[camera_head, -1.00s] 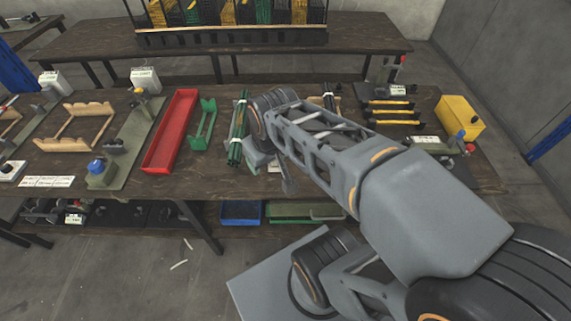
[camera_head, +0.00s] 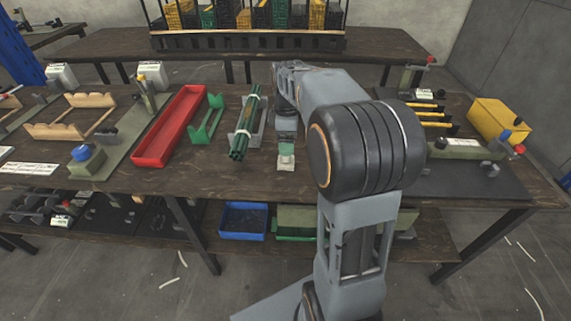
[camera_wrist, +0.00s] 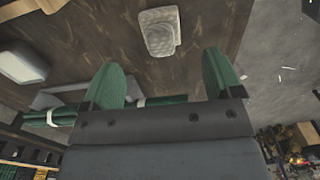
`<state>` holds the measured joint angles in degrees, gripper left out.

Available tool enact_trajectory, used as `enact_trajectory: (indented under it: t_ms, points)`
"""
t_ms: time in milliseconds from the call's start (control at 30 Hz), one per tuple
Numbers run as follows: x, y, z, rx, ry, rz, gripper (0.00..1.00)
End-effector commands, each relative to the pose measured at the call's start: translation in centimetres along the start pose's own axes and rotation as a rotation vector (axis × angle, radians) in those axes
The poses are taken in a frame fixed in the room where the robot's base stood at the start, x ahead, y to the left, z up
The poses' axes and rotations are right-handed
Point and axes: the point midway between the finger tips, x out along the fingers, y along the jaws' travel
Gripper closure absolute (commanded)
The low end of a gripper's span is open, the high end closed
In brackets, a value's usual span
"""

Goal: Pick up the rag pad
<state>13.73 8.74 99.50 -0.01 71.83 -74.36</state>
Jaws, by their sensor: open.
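The rag pad (camera_wrist: 158,30) is a pale grey quilted pad lying flat on the dark wooden bench top, at the top centre of the wrist view. My gripper (camera_wrist: 162,72) is open and empty, its two green fingers spread apart. The pad shows beyond the fingertips, between their lines and apart from them. In the head view my gripper (camera_head: 286,162) hangs over the front part of the bench, just right of the green rod bundle (camera_head: 246,125).
The rod bundle lies in a grey holder close to my gripper. Left of it are a green rack (camera_head: 206,120) and a red tray (camera_head: 170,127). A yellow box (camera_head: 497,120) and a press stand at the right. A blue bin (camera_head: 243,220) sits on the shelf below.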

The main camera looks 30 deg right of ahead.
Motion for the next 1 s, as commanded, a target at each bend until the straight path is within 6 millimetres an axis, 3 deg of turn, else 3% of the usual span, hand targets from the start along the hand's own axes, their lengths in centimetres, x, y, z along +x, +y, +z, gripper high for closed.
enact_trajectory:
  t_ms: [100, 467, 800, 1000]
  points:
    - [1.6, 0.0, 0.0, 0.0, 0.0, -0.001, 0.15]
    - [3.3, -0.1, -0.1, 0.001, 0.0, 0.0, 0.15]
    - [7.5, -0.1, -0.3, 0.002, 0.0, 0.0, 0.15]
    - [7.6, -0.1, -0.3, 0.002, 0.001, 0.001, 0.15]
